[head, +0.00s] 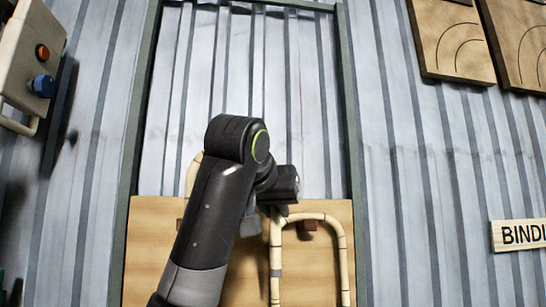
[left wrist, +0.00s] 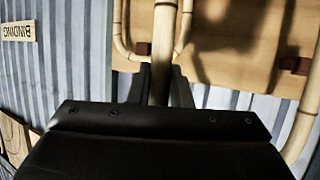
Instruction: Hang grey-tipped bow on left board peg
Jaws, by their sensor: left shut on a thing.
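My left gripper (head: 272,208) is shut on one leg of a rattan bow; in the left wrist view the fingers (left wrist: 163,82) clasp this pale leg (left wrist: 161,62). The bow's other leg shows at the right there (left wrist: 303,110). In the head view its curved side (head: 194,172) appears left of my arm, which hides much of it. A grey band (head: 277,272) shows on a pole below the gripper; overlap makes its bow hard to tell. The wooden board (head: 152,255) has a left peg (head: 179,223) and a right peg (head: 309,225). My right gripper is not in view.
Another rattan bow (head: 325,218) hangs at the right peg, close beside the held leg. A BINDING sign (head: 520,235) is on the corrugated wall at right. A control box (head: 28,60) is at upper left, and wooden panels (head: 450,40) at upper right.

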